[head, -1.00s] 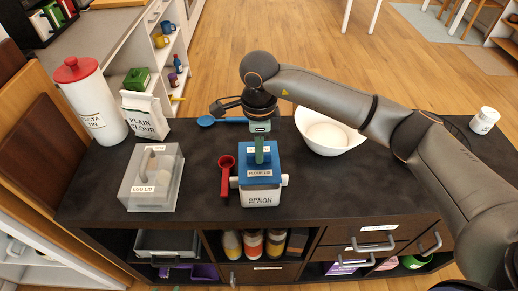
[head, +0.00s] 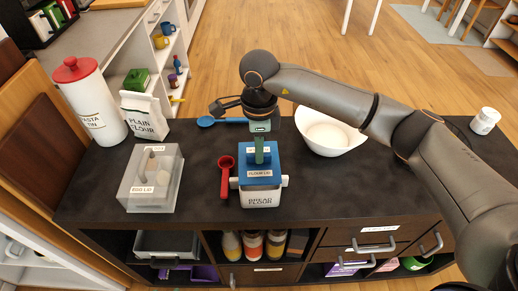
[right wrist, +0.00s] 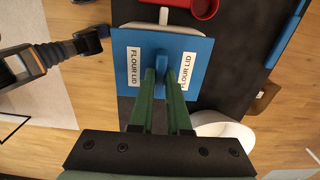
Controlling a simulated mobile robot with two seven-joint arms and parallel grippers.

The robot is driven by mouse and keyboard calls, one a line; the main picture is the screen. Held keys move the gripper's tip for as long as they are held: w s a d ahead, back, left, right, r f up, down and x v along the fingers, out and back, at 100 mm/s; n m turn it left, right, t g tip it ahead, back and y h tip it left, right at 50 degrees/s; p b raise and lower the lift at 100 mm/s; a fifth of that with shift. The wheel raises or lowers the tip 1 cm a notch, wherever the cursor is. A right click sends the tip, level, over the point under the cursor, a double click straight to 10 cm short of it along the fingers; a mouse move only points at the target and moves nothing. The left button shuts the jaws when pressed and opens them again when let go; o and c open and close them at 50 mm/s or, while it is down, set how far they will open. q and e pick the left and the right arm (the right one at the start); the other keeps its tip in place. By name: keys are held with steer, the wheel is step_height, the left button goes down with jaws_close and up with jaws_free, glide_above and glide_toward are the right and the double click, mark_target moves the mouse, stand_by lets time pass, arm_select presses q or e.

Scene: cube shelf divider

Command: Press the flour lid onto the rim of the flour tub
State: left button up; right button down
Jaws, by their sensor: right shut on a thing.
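The flour lid (head: 258,173) is a blue square plate with labels and an upright handle. My right gripper (head: 260,150) is shut on that handle from above. In the right wrist view the green fingers of my right gripper (right wrist: 167,85) close on the handle in the middle of the lid (right wrist: 125,95). The white flour tub (head: 260,199), labelled bread flour, stands directly under the lid, with a grip on each side. The lid covers its opening and hides the rim. I cannot tell whether lid and rim touch all round.
A red scoop (head: 226,180) lies close to the tub's left. The clear egg box (head: 150,190) stands further left. A white bowl (head: 328,138) is behind right, and a blue spoon (head: 222,121) lies behind. The dark counter (head: 345,190) is free on the right.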

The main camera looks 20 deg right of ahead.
steer(key=shift+f+b, duration=1.15)
steer(key=shift+f, duration=0.15)
steer(key=c, duration=0.8)
jaws_free()
steer(key=shift+r, duration=0.1)
steer(key=shift+r+p, duration=1.55)
steer(key=shift+r, duration=0.95)
